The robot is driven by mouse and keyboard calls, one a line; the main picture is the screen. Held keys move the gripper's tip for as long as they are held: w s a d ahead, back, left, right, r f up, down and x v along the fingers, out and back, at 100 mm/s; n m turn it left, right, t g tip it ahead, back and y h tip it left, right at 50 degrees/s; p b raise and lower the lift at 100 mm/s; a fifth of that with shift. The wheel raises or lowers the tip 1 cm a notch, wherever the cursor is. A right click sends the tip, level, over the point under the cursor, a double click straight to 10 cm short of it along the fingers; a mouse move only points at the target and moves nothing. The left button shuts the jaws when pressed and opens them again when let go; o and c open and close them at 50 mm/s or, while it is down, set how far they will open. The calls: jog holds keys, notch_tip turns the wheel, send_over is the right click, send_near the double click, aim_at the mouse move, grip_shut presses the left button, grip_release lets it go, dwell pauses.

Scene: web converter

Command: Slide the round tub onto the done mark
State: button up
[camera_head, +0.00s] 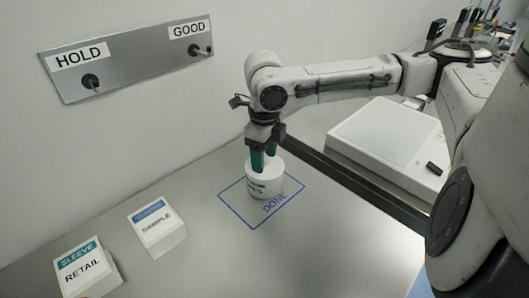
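The round white tub (265,189) stands upright on the metal table. It appears to be inside the blue square outline of the done mark (275,203), toward its far side, and hides part of the outline. The word DONE shows in front of the tub. My gripper (264,158) points down at the tub from above, its green fingertips at the tub's top. The fingers look close together; I cannot tell how wide they are apart or whether they touch or grip the tub.
A white SAMPLE box (160,236) and a SLEEVE RETAIL box (88,272) stand at the front left. A wall plate with HOLD and GOOD pegs (130,62) is behind. A white flat-topped unit (385,135) lies to the right, beyond a dark rail. Table around the mark is clear.

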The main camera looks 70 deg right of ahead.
grip_shut()
dwell(0.3)
jog(key=shift+w+a, duration=0.1)
jog(key=shift+a, duration=0.05)
